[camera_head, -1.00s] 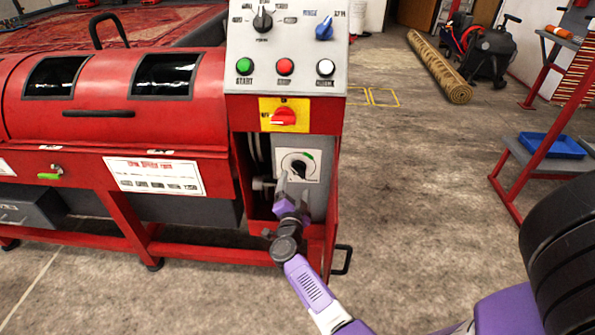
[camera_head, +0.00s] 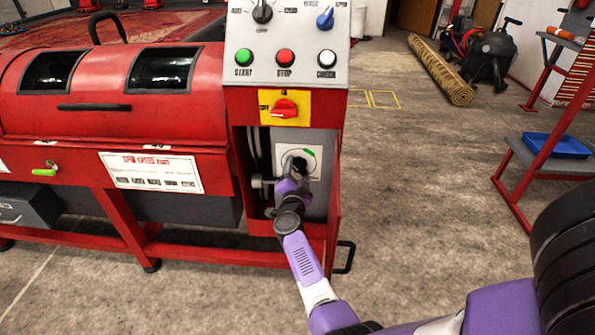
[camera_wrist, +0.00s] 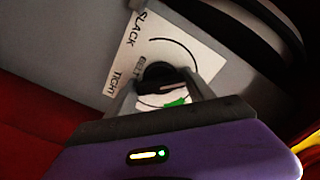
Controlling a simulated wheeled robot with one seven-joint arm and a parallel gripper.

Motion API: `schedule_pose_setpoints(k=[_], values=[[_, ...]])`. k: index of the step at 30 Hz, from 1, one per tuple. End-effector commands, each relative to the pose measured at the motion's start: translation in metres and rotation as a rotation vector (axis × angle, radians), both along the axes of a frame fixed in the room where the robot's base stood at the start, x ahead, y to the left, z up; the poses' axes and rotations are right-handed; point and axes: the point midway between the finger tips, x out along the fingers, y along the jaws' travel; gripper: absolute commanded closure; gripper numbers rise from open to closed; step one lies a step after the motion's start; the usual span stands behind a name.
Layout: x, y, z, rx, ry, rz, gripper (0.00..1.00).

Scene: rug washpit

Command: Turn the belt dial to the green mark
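The belt dial (camera_wrist: 158,74) is a black round knob on a white plate lettered SLACK, BELT and TIGHT, with a curved line around it. The green mark (camera_wrist: 177,102) sits at the edge of the dial, on the gripper's side in the wrist view. In the head view the dial (camera_head: 300,163) is partly hidden by my gripper (camera_head: 291,170), and the green mark (camera_head: 310,153) shows at its upper right. In the wrist view my gripper's (camera_wrist: 162,80) two fingers stand apart on either side of the knob, with slight gaps visible.
The dial is in a recess of the red machine (camera_head: 180,120), below a yellow plate with a red switch (camera_head: 284,108). A dark pulley or belt (camera_wrist: 265,35) is close beside the plate. Open floor (camera_head: 430,190) lies to the right.

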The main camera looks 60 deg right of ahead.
Motion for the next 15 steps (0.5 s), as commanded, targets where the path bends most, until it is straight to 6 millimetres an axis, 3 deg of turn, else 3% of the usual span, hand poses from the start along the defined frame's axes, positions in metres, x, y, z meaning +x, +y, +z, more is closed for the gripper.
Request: schedule_pose_setpoints(k=[1, 4, 5, 15], values=[[-0.0003, 0.0, -0.0004, 0.001, 0.0, -0.001, 0.58], [-0.0004, 0.0001, -0.0005, 0.0, 0.001, -0.001, 0.77], [-0.0004, 0.0001, -0.0007, 0.001, 0.0, -0.001, 0.79], [-0.0004, 0.0002, -0.0006, 0.024, -0.057, -0.001, 0.79]])
